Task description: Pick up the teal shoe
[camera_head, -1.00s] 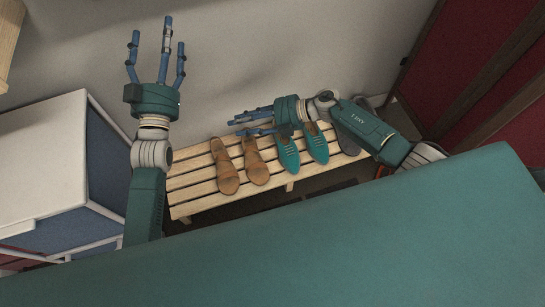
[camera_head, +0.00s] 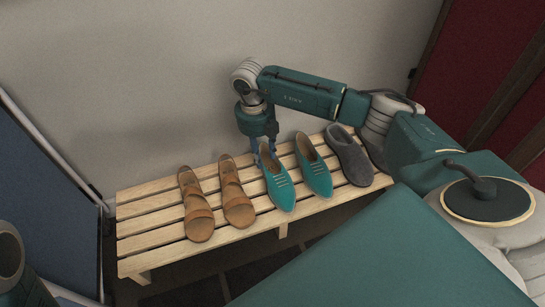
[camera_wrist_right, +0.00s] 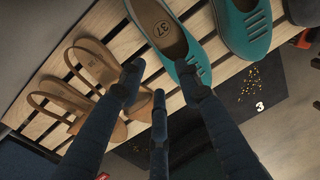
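A pair of teal shoes with side-by-side lace slits stands on the slatted wooden bench (camera_head: 150,222). The left teal shoe (camera_head: 280,191) has its heel toward the wall, and the right teal shoe (camera_head: 316,172) is beside it. My right gripper (camera_head: 265,150) points down at the heel end of the left teal shoe. In the right wrist view its blue fingers (camera_wrist_right: 160,82) are spread apart with nothing between them. The left teal shoe (camera_wrist_right: 172,42) shows there just beyond the fingertips, with 37 on its insole. Whether any finger touches it I cannot tell. My left gripper is out of view.
Brown sandals (camera_head: 236,204) stand left of the teal shoes, and grey slip-ons (camera_head: 349,158) stand to the right, close by. A plain wall (camera_head: 150,80) rises behind the bench. A blue panel (camera_head: 45,205) stands at the left.

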